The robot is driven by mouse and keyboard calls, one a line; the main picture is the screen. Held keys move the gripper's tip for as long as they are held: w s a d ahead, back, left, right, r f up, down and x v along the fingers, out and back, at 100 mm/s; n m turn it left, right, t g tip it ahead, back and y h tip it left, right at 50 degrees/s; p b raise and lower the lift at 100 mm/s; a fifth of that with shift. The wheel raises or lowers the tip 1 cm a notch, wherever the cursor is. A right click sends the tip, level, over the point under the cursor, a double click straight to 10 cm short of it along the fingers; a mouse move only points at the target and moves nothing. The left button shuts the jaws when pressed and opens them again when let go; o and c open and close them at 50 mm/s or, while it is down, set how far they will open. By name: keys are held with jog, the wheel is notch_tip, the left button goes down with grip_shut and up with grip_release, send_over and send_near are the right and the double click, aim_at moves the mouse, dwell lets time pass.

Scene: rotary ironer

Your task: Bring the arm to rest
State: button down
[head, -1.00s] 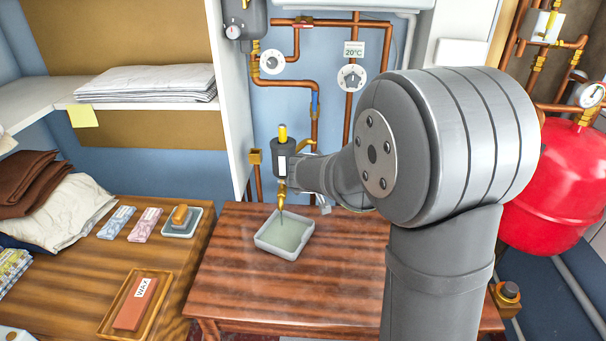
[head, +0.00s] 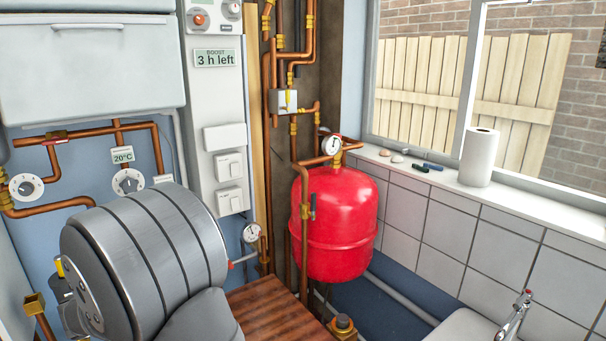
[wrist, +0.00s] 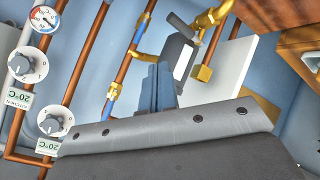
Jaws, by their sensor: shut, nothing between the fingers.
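My gripper (wrist: 158,84) shows in the wrist view as blue-grey fingers standing up from its wide dark body. The fingers are shut together with nothing between them. They are in front of a dark cylinder with a white label (wrist: 184,60) and brass fittings; I cannot tell whether they touch it. In the head view my large grey arm joint fills the lower left and hides most of the gripper.
Copper pipes and dials (head: 128,182) line the wall behind my arm. A red tank (head: 336,222) stands right of it, with a pressure gauge (head: 251,232) between. A reddish wooden tabletop (head: 275,312) shows below. A paper roll (head: 480,158) stands on the windowsill.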

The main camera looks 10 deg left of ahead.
jog(key=s+a+f+m+t+h, duration=0.2)
jog(key=s+a+f+m+h, duration=0.1)
jog(key=a+f, duration=0.4)
jog(key=shift+s+a+f+m, duration=0.15)
jog(key=shift+s+a+m, duration=0.3)
jog(key=shift+m, duration=0.25)
jog(key=shift+w+d, duration=0.1)
